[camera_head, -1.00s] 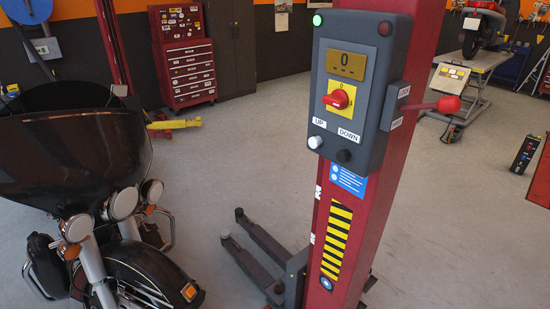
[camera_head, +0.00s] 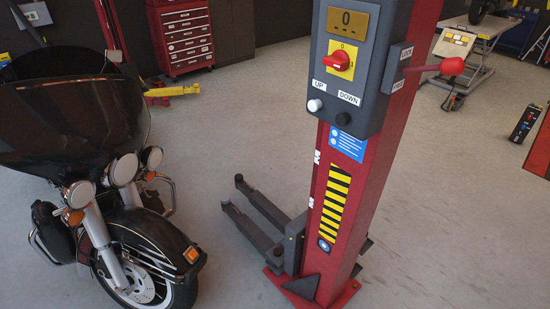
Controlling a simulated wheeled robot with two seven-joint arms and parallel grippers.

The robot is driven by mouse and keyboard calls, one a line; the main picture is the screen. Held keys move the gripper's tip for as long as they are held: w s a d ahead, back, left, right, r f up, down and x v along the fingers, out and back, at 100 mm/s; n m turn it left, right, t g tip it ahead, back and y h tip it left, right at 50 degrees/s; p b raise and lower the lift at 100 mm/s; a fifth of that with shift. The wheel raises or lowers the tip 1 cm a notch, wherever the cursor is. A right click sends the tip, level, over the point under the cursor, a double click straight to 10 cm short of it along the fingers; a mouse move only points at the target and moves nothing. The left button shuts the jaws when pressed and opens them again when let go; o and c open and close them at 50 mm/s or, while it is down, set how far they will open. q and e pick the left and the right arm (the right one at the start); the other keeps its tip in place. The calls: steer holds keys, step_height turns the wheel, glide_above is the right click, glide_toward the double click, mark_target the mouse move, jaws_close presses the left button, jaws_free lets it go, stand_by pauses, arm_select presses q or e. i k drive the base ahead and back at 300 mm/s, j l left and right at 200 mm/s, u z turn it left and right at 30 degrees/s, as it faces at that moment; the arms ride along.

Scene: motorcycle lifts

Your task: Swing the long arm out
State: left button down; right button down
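A red lift post (camera_head: 364,190) stands right of centre. Two dark lift arms reach from its foot toward the back left, low over the floor. The longer-looking arm (camera_head: 250,233) lies on the left, with a round pad at its tip. The other arm (camera_head: 262,204) runs beside it on the right, also with a pad at its end. Both join the post at a dark bracket (camera_head: 293,245). Neither of my grippers shows in the head view.
A black motorcycle (camera_head: 110,180) stands at the left, its front wheel near the lift arms. A control box (camera_head: 347,65) with a red knob is on the post; a red-handled lever (camera_head: 452,66) sticks out right. A red tool cabinet (camera_head: 187,40) stands behind. Open floor lies between motorcycle and post.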

mark_target(262, 205)
steer(key=i+l+z, duration=0.25)
steer(key=l+z, duration=0.15)
steer(key=l, duration=0.25)
steer(key=i+l+z, duration=0.35)
steer(key=l, duration=0.2)
steer(key=i+l+z, duration=0.75)
steer(key=i, duration=0.15)
steer(key=i+u, duration=0.1)
steer(key=i, duration=0.45)
steer(key=i+l, duration=0.2)
steer(key=i, duration=0.35)
steer(key=i+l+u, duration=0.15)
steer(key=i, duration=0.45)
steer(key=i+j+u, duration=0.2)
steer(key=u, duration=0.25)
steer(key=i+u, duration=0.75)
steer(key=u, duration=0.2)
steer(key=i+l+u, duration=0.2)
steer(key=u, duration=0.25)
steer(key=i, duration=0.1)
